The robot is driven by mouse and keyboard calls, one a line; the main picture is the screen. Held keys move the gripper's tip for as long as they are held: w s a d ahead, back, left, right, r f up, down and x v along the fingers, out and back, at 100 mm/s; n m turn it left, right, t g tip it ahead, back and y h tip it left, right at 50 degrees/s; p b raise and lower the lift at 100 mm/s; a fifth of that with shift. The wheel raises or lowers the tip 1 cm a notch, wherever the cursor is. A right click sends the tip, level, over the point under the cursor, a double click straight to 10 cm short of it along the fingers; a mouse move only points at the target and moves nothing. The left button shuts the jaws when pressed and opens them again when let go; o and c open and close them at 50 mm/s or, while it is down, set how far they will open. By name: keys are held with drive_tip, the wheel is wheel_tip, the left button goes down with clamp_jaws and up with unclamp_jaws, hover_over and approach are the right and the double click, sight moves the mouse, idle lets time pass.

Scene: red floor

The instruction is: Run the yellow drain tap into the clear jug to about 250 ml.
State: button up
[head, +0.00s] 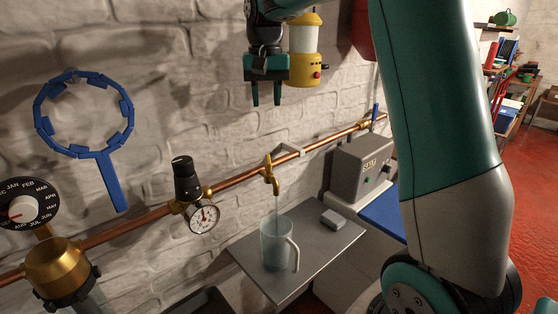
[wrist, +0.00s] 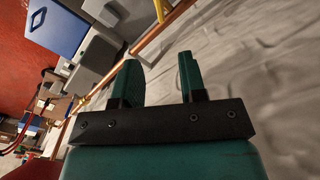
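The yellow drain tap (head: 271,178) hangs from the copper pipe. A thin pale stream runs from its spout down into the clear jug (head: 268,240). The jug stands upright on a grey shelf (head: 318,238) under the tap, handle to the right. Its lower part looks bluish; I cannot read a level or any marks. My gripper (head: 266,98) is high against the wall, above the tap and well apart from it, fingers pointing down. It is open and empty, as the wrist view (wrist: 160,78) also shows.
A yellow lantern (head: 304,50) is close to the right of my gripper. A pressure gauge (head: 204,218) with a black-capped valve (head: 186,178) is on the pipe left of the tap. A small grey block (head: 333,219) lies on the shelf. A grey box (head: 360,170) is to the right.

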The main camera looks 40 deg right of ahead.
sight(269, 158)
wheel_tip(269, 158, down, 16)
drive_tip(key=shift+d+p, duration=0.1)
drive_tip(key=shift+p, duration=0.4)
clamp_jaws()
